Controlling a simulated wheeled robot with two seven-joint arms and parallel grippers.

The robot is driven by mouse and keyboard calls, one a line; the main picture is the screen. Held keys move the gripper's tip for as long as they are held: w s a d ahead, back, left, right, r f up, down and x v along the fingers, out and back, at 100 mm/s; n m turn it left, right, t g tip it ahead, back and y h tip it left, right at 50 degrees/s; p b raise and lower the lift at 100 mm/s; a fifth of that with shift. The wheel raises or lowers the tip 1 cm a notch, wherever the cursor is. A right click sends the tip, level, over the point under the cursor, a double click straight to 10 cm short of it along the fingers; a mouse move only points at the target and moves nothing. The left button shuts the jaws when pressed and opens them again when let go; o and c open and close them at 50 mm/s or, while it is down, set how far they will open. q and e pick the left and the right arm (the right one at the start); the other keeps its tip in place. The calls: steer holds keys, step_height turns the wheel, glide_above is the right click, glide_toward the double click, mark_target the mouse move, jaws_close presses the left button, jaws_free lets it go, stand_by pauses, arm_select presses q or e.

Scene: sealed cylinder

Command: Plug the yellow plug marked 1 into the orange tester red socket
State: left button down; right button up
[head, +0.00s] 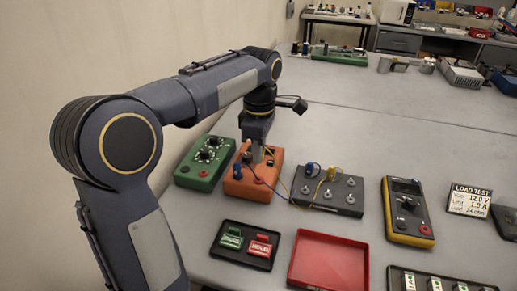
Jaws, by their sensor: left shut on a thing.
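The orange tester (248,190) lies on the bench below my left gripper (258,153). A red socket (260,181) shows on its front part, and a blue plug (238,171) stands at its left. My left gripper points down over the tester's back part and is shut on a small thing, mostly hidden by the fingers. A yellow cable (284,187) runs from near the fingers toward the dark terminal box (340,204), so the held thing looks like a yellow plug; its mark cannot be read. Another yellow plug (331,173) stands on that box. My right gripper is out of view.
A green tester (201,168) stands close left of the orange one. A black tray (246,243) with green and red pieces, a red tray (330,262) and a yellow multimeter (407,212) lie in front and right. A load test sign (469,200) stands farther right.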

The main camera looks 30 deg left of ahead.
arm_select(q)
steer(key=shift+a+f, duration=0.1)
step_height(320, 180, down, 6)
steer(key=b, duration=0.5)
steer(key=shift+b, duration=0.4)
steer(key=shift+r+p, duration=0.2)
steer(key=shift+p, duration=0.65)
stand_by(1.6)
steer(key=shift+f, duration=0.25)
stand_by(0.3)
steer(key=c, duration=1.2)
jaws_free()
